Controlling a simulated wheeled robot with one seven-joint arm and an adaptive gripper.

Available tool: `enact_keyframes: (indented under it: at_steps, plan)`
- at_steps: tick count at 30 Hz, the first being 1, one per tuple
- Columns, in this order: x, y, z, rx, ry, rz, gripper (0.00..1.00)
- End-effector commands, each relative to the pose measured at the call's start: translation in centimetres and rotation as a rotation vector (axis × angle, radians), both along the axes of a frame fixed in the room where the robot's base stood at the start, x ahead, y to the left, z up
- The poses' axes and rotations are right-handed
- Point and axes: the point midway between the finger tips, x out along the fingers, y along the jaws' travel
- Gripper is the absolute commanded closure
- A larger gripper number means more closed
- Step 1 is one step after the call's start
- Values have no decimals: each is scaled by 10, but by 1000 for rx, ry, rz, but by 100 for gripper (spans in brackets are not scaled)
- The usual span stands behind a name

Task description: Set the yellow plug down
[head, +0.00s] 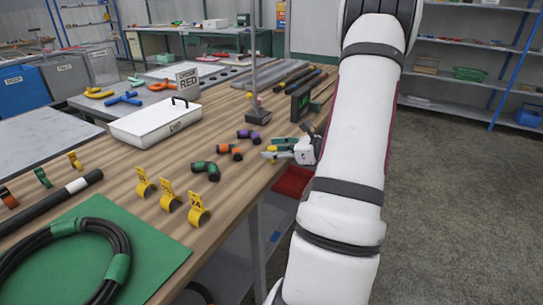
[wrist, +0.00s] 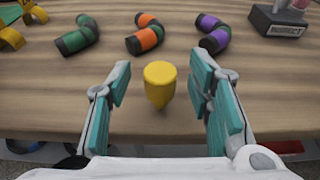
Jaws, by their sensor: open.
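The yellow plug (wrist: 160,86) has a round flat top and a narrower lower end. In the wrist view it is upright between the two teal fingers of my gripper (wrist: 161,98), near the table's front edge. My gripper is open, with a gap on each side of the plug. The plug appears to rest on the wooden table (wrist: 275,80), though its contact with the wood is hard to see. In the head view my gripper (head: 274,153) is low at the table's right edge, and the plug is mostly hidden by the fingers.
Beyond the plug lie a green elbow hose (wrist: 77,36), an orange one (wrist: 145,35) and a purple one (wrist: 212,34). A dark stand base (wrist: 278,20) is at the far right. Yellow clips (head: 170,197) and a white case (head: 155,122) are further left.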

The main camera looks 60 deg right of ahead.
Motion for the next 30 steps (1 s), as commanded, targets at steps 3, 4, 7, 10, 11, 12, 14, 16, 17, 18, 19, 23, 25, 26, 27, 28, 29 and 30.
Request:
enact_keyframes:
  at_steps: [3,4,7,10,11,12,14,16,17,18,19,23,25,26,27,28,29,30]
  plan:
    - [11,1,-3,-1,0,0,53]
    - [11,1,-3,-1,0,0,53]
    - [11,1,-3,-1,0,-1,53]
    - [11,1,-3,-1,0,-1,60]
    - [11,1,-3,-1,0,-1,66]
    - [11,1,-3,-1,0,0,76]
    - [11,1,-3,-1,0,0,89]
    - [11,1,-3,-1,0,0,99]
    - [10,1,-3,-1,0,0,99]
    - [10,1,-3,-1,0,0,100]
    - [10,1,-3,-1,0,0,100]
    - [10,1,-3,-1,0,0,100]
    - [10,1,-2,-1,0,0,100]
    - [10,1,-2,-1,0,0,100]
    - [10,1,0,-2,0,1,100]
    - [10,1,1,-2,0,1,100]
    - [10,1,3,-2,0,1,100]
    - [10,1,6,-3,0,1,100]
